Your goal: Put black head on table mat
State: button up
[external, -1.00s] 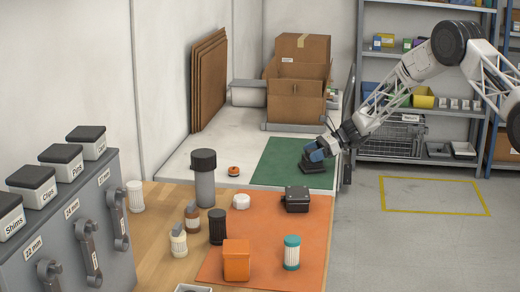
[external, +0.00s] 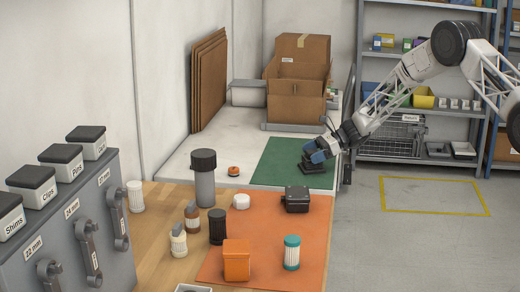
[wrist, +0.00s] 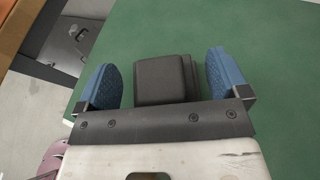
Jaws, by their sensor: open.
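A black blocky head (external: 316,168) rests on the green mat (external: 275,160), near its right edge. In the wrist view the same black head (wrist: 164,80) shows between my two blue fingers, with green mat (wrist: 240,25) around it. My gripper (external: 315,152) is low over it; its fingers (wrist: 165,78) are spread, with a visible gap on each side of the head. Part of the head is hidden behind my gripper in both views. Another black, lidded block (external: 297,200) sits on the orange mat (external: 262,215).
On the nearer table stand a tall grey black-capped cylinder (external: 204,180), a black canister (external: 217,227), an orange bin (external: 236,260) and a teal-capped filter (external: 292,252). Cardboard boxes (external: 298,90) stand behind the green mat. The mat left of my gripper is clear.

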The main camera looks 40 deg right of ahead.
jog(key=v, duration=1.2)
jog(key=shift+s+r, duration=0.1)
dwell(0.4)
jog(key=s+a+r+n+g+h, duration=0.1)
jog(key=s+a+r+n+h, duration=0.2)
jog(key=s+r, duration=0.55)
jog(key=s+a+r+n+g, duration=0.25)
jog(key=s+r+n, duration=0.2)
jog(key=s, duration=0.65)
jog(key=s+a+r+n+h, duration=0.2)
jog(key=s+a+r+n, duration=0.15)
jog(key=s+r, duration=0.5)
jog(key=s+n+t+h, duration=0.1)
jog(key=s+n+h, duration=0.6)
jog(key=s, duration=3.1)
jog(key=d+n, duration=0.1)
jog(key=n, duration=0.3)
jog(key=shift+s+r+h, duration=0.2)
jog(key=shift+r+h, duration=0.1)
jog(key=shift+h, duration=0.1)
